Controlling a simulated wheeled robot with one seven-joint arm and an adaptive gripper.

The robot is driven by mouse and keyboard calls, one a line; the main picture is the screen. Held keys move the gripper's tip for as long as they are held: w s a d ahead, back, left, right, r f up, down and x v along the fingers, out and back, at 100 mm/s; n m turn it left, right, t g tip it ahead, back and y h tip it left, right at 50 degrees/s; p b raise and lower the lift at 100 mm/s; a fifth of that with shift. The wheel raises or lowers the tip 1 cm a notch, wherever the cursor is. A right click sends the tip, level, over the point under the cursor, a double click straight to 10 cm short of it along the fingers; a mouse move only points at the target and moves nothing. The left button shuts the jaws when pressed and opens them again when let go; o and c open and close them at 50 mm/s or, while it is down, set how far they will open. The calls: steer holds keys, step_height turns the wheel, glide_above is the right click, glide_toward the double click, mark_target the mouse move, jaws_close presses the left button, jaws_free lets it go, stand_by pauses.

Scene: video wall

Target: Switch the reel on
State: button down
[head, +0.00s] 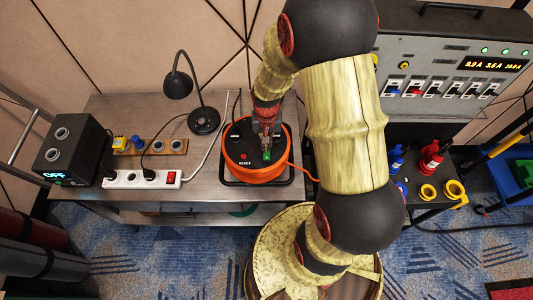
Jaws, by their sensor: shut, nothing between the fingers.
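The cable reel (248,172) is an orange drum with a dark round top, and it stands in a black frame on the grey table. Its top carries dark sockets, a small red part on the left and a small green-lit part (267,154) on the right. My gripper (267,143) points down over the right side of the reel's top, close above the green part. Its fingers are shut and hold nothing. I cannot tell whether the fingertips touch the reel. The gripper and wrist hide part of the reel's top.
A white power strip (142,179) with a red switch lies at the table's front edge. Left are a black box (73,150) reading OFF and a desk lamp (203,121). A grey panel (440,75) with switches stands right, above red and blue connectors. An orange cable leaves the reel rightward.

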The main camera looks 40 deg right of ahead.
steer(key=shift+f+b, duration=0.75)
steer(key=shift+f, duration=0.4)
stand_by(0.7)
steer(key=shift+r, duration=0.15)
steer(key=shift+r+p, duration=2.7)
steer(key=shift+r, duration=0.75)
